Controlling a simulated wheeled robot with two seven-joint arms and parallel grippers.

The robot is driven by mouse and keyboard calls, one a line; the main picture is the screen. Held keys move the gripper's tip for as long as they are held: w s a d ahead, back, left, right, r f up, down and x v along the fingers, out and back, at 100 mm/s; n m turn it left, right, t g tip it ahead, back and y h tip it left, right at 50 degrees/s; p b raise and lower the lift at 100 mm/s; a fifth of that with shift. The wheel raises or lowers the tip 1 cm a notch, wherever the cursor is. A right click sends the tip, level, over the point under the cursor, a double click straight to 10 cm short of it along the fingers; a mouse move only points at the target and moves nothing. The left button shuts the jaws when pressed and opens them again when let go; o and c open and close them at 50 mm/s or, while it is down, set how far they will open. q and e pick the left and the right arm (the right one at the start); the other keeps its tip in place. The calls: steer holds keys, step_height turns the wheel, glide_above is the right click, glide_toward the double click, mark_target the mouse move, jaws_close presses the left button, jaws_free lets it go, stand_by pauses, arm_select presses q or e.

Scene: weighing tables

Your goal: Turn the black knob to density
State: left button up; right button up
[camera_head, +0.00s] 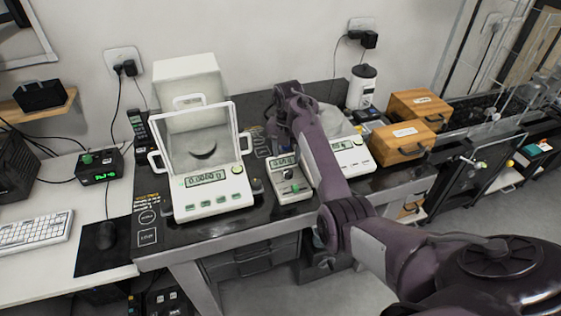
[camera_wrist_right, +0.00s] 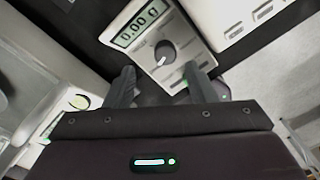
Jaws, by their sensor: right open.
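The black knob (camera_wrist_right: 165,52) is a dark round dial with a pale pointer line on a small white device (camera_wrist_right: 137,14) with a display reading 0.00 g. In the head view the small device (camera_head: 291,193) stands on the black table between two larger scales, with its knob (camera_head: 290,173) below the display. My right gripper (camera_wrist_right: 160,78) is open and empty, its two fingers apart just short of the knob, not around it. In the head view my right arm reaches over the table and the gripper (camera_head: 277,135) is mostly hidden behind the wrist. My left gripper is not seen.
A large balance with a glass-like shield (camera_head: 213,187) stands to the left of the small device. Another white scale (camera_head: 352,157) stands close on the right. Wooden boxes (camera_head: 403,143) and a white canister (camera_head: 361,88) are farther right. A mouse (camera_head: 106,236) and keyboard (camera_head: 35,231) lie at left.

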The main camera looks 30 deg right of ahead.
mark_target(288, 171)
steer(key=shift+s+f, duration=0.8)
steer(key=shift+f, duration=0.2)
step_height(288, 171, down, 3)
steer(key=shift+w+r+p, duration=0.1)
steer(key=shift+p, duration=0.2)
steer(key=shift+w+f, duration=0.15)
steer(key=shift+f, duration=0.8)
steer(key=c, duration=1)
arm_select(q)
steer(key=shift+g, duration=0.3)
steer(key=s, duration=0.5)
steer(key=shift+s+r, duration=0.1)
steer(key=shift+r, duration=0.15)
arm_select(e)
steer(key=shift+o, duration=0.2)
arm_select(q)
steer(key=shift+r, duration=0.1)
